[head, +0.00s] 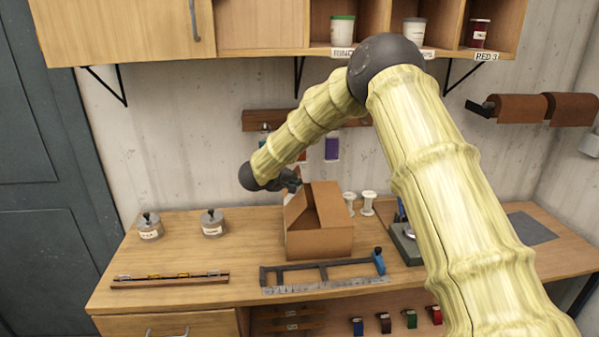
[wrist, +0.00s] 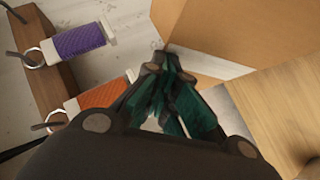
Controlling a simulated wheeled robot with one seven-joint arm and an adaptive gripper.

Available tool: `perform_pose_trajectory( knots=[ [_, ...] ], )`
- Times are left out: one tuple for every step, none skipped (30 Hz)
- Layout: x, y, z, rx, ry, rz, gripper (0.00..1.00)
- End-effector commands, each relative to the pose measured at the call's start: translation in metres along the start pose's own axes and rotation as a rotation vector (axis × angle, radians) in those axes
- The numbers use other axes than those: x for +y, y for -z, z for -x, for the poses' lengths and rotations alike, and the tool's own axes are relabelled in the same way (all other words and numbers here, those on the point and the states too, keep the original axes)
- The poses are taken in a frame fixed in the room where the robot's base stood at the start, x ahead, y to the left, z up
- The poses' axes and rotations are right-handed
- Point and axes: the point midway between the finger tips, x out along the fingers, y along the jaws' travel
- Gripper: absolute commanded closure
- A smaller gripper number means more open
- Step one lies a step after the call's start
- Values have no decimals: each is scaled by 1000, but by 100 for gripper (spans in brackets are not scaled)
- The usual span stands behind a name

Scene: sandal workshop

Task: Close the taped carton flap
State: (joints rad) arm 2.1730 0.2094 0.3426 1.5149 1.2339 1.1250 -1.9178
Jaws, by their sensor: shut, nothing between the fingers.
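The brown cardboard carton (head: 320,242) stands on the wooden workbench, with its top at least partly open. My gripper (head: 292,184) is shut and empty beside the upper left of the carton, partly hidden by my own arm. In the wrist view, the dark green fingers of my gripper (wrist: 172,108) are closed together near a cardboard panel (wrist: 235,38). I cannot tell whether they touch it. Tape cannot be clearly made out.
Two lidded metal pots (head: 212,224) stand left of the carton. White spools (head: 368,202) stand behind it to the right. A dark metal frame tool (head: 322,272) and a ruler lie in front. Purple (wrist: 80,40) and orange (wrist: 104,93) handled tools hang on a wall rack.

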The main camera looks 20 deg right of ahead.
Motion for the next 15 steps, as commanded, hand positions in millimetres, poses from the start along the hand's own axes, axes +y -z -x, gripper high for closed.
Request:
perform_pose_trajectory(
  knots=[
    [7,-2,-2,-3,33,-32,100],
    [7,-4,-4,-2,54,-52,100],
    [8,-7,-7,-2,81,-79,100],
    [9,-10,-9,-2,101,-99,100],
    [9,-12,-12,-2,121,-120,100],
    [10,-15,-15,-3,148,-146,100],
    [10,-18,-17,-3,169,-166,100],
    [10,-20,-19,-3,187,-186,100],
    [11,-23,-23,-3,213,-212,100],
    [11,-26,-25,-3,234,-232,100],
    [10,-28,-27,-3,253,-252,100],
    [10,-31,-30,-3,278,-277,100],
    [10,-33,-32,-3,296,-295,100],
    [9,-35,-34,-2,315,-313,100],
    [9,-38,-37,-3,338,-336,100]
  ],
)
